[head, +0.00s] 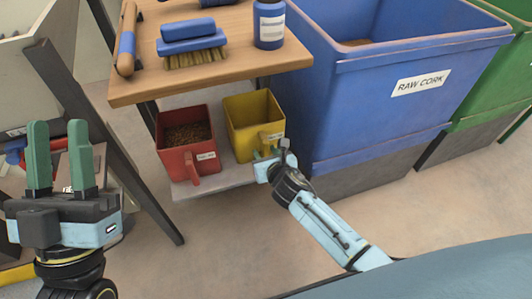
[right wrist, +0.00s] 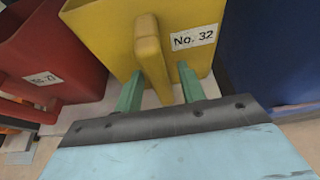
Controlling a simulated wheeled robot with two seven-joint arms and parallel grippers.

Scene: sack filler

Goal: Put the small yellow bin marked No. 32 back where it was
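The small yellow bin (head: 252,122) stands upright on the low shelf under the workbench, right of a red bin (head: 187,142). Its label "No. 32" and handle show in the right wrist view (right wrist: 205,58). My right gripper (head: 268,156) is at the bin's front. In the right wrist view its green fingers (right wrist: 158,88) are apart, one on each side of the yellow handle, with a visible gap on the right side. My left gripper (head: 60,160) is open and empty, far left of the bins.
The red bin holds brown granules and stands close beside the yellow one on the low shelf (head: 215,183). The wooden bench top (head: 205,82) overhangs them, holding a brush (head: 193,45) and a bottle (head: 269,24). A blue "RAW CORK" container (head: 340,110) stands close on the right.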

